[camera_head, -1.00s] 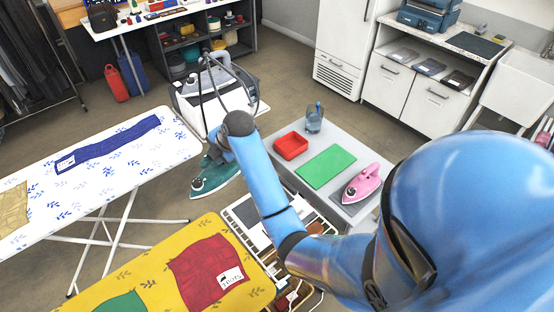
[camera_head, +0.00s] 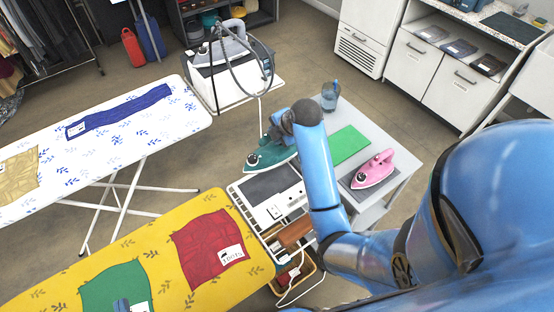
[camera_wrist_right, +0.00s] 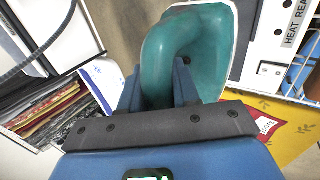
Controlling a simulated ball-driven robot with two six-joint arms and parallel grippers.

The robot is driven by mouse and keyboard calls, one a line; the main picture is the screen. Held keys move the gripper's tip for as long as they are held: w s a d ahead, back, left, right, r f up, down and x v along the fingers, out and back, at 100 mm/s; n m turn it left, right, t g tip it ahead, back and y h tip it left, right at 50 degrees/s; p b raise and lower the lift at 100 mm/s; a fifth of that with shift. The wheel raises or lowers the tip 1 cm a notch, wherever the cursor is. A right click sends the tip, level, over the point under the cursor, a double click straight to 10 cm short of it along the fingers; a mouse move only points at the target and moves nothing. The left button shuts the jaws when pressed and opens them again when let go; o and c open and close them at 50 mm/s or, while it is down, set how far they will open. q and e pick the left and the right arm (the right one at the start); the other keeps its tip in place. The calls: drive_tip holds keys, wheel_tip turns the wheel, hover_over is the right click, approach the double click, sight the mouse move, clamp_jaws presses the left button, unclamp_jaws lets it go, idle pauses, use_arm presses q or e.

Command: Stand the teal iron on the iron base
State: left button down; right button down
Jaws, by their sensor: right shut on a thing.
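The teal iron (camera_head: 266,156) is in my right gripper, held by its handle. In the head view it hangs just beyond the far edge of the iron base (camera_head: 268,187), a white unit with a dark plate on top. The right wrist view shows the teal iron (camera_wrist_right: 215,42) with its handle between the fingers of my right gripper (camera_wrist_right: 160,88). The iron base (camera_wrist_right: 262,58) is beside it at right there, labelled "HEAT READY".
Two ironing boards with cloths lie at left. A grey steam iron (camera_head: 232,45) with a hose stands on a white unit behind. A wire basket is below the base.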

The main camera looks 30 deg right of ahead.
sight(277, 150)
wheel_tip(277, 150, down, 8)
drive_tip(key=shift+w+d+f+p, duration=0.1)
drive_tip(key=shift+d+p, duration=0.05)
drive_tip(key=shift+p, duration=0.25)
drive_tip(key=shift+f, duration=2.35)
drive_tip(key=shift+f, duration=0.1)
drive_tip(key=c, duration=0.8)
unclamp_jaws()
